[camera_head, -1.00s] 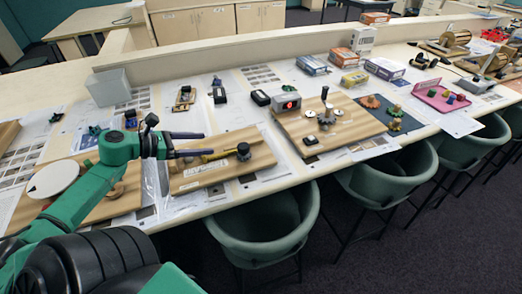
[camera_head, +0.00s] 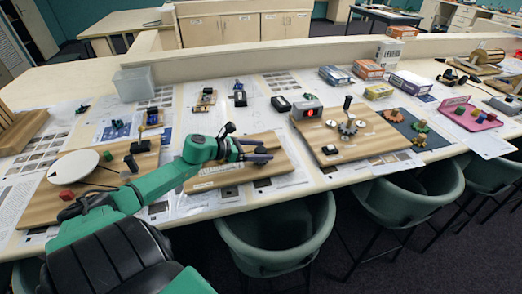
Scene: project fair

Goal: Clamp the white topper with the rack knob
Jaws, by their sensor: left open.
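My left gripper (camera_head: 268,151) reaches in from the left over the wooden board (camera_head: 222,179) in the middle of the table. Its dark fingers are apart, and I see nothing between them. The gripper and wrist cover most of the mechanism on this board, so the rack knob is hidden or cannot be told from the dark fingers. I cannot make out a white topper on the board. Whether the fingers touch anything there is unclear. My right gripper is not in view.
A clear bin (camera_head: 134,85) stands behind. Green chairs (camera_head: 277,232) line the front edge.

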